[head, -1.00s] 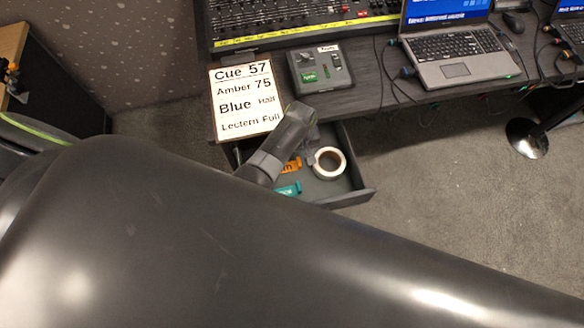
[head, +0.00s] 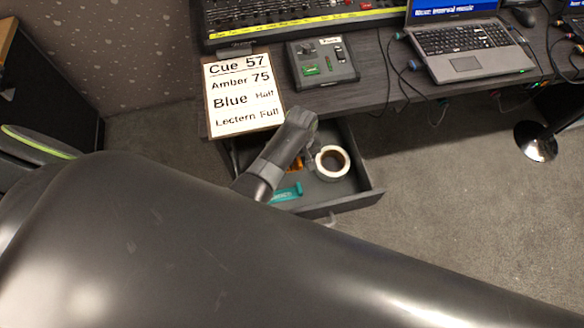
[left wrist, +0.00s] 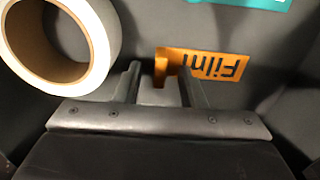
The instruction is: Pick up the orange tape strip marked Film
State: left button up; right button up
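The orange tape strip marked Film (left wrist: 222,66) lies in the open drawer (head: 335,203), its lettering upside down in the left wrist view. In the head view only a bit of the orange strip (head: 297,163) shows beside my arm. My left gripper (left wrist: 160,73) is open over the drawer, its two fingers apart. The notched left end of the strip shows between the fingers, and the right finger overlaps part of the strip. I cannot tell whether they touch. In the head view my left gripper (head: 309,156) is mostly hidden by its own wrist. My right gripper is not in view.
A white tape roll (left wrist: 101,50) lies close left of the fingers in the wrist view. A teal strip (head: 286,193) lies near the orange one. Drawer walls surround them. Above are a cue sign (head: 242,97), a small control box (head: 322,62) and a laptop (head: 468,50).

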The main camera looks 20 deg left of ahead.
pick_arm(q)
grip_shut()
dwell(0.5)
